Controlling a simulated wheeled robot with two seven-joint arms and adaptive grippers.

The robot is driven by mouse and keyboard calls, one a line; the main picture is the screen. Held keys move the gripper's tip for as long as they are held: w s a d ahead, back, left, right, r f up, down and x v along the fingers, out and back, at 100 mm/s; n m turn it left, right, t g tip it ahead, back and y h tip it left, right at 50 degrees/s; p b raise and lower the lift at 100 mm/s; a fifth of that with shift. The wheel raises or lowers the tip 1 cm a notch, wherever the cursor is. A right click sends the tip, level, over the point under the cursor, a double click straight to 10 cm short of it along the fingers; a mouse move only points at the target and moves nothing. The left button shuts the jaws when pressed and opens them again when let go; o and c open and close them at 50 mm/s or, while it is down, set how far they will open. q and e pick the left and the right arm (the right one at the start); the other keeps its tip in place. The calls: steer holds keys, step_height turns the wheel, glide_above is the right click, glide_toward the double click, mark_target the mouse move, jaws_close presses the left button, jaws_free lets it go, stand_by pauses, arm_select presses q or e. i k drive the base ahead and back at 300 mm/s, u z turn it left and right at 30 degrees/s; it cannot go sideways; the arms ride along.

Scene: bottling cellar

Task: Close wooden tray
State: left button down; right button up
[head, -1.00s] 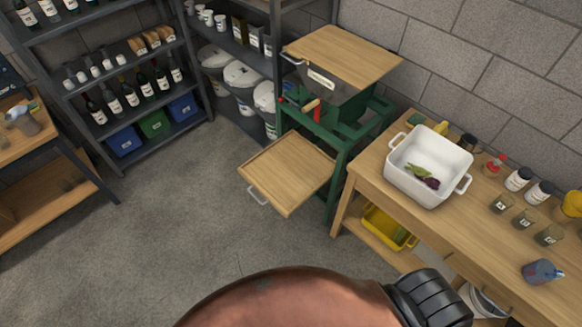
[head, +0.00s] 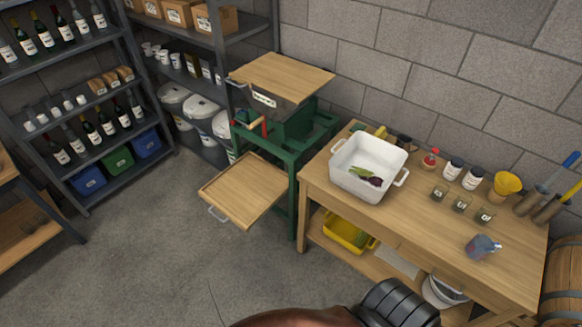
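The wooden tray (head: 246,190) is a flat, light wood pull-out with a low rim. It sticks out from the lower part of the green stand (head: 294,152), towards the open floor. A metal handle (head: 217,213) is on its front edge. The tray looks empty. Neither of my grippers is in the head view, and nothing visible touches the tray.
A wooden table (head: 420,218) stands right of the stand, with a white basin (head: 367,168), jars and cups on it. A yellow bin (head: 349,231) is below. Shelves (head: 100,165) stand at the left. The floor (head: 150,260) before the tray is clear.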

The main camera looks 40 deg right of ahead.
mark_target(246, 190)
steer(key=z, duration=0.65)
steer(key=i, duration=0.6)
steer(key=z, duration=0.5)
